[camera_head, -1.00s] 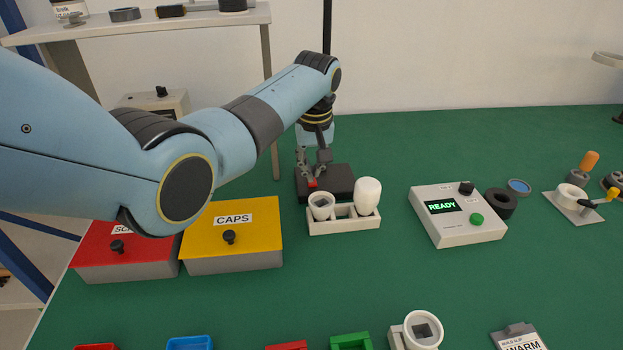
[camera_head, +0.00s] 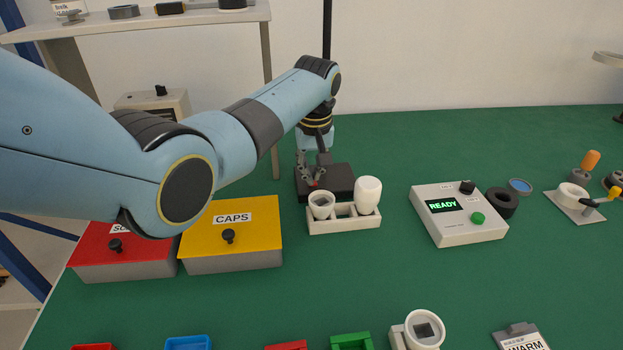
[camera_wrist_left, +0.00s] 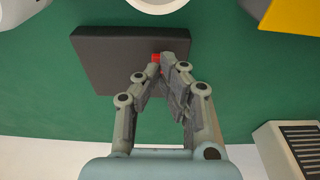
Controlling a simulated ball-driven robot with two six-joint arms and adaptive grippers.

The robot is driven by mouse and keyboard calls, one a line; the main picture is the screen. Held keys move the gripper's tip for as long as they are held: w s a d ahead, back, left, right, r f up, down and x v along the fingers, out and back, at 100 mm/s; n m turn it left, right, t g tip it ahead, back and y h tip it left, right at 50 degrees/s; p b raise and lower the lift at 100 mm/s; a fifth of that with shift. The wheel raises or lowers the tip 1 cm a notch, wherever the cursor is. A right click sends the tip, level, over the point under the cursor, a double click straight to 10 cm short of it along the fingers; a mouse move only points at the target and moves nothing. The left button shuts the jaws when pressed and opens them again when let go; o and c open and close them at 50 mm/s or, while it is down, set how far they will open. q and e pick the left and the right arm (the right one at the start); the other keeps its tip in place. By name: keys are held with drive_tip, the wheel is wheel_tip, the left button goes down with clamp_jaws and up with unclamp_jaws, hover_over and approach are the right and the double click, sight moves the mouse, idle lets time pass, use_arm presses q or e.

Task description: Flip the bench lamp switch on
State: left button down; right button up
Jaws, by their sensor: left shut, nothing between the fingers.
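The bench lamp's dark base (camera_head: 340,183) lies on the green bench at the back, with a black pole rising behind it. Its small red switch (camera_head: 315,183) is at the base's front left, mostly covered by my fingers. In the left wrist view the base (camera_wrist_left: 105,60) is a dark slab and the red switch (camera_wrist_left: 156,58) shows at my fingertips. My left gripper (camera_head: 312,182) points down over the base, shut and empty, its tips at or touching the switch; its tips also show in the left wrist view (camera_wrist_left: 163,65). My right gripper is not in view.
A white tray (camera_head: 345,224) with a white cup and a white bulb stands just in front of the base. Yellow CAPS box (camera_head: 255,222) and red box (camera_head: 110,262) are to the left. A READY tester (camera_head: 455,228) is to the right. Green bench between is clear.

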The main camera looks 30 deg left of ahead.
use_arm(q)
drive_tip(key=shift+f+b, duration=0.3)
drive_tip(key=shift+f, duration=0.25)
wheel_tip(320, 180, up, 7)
drive_tip(key=p, duration=0.8)
drive_tip(key=shift+r, duration=0.1)
idle(0.6)
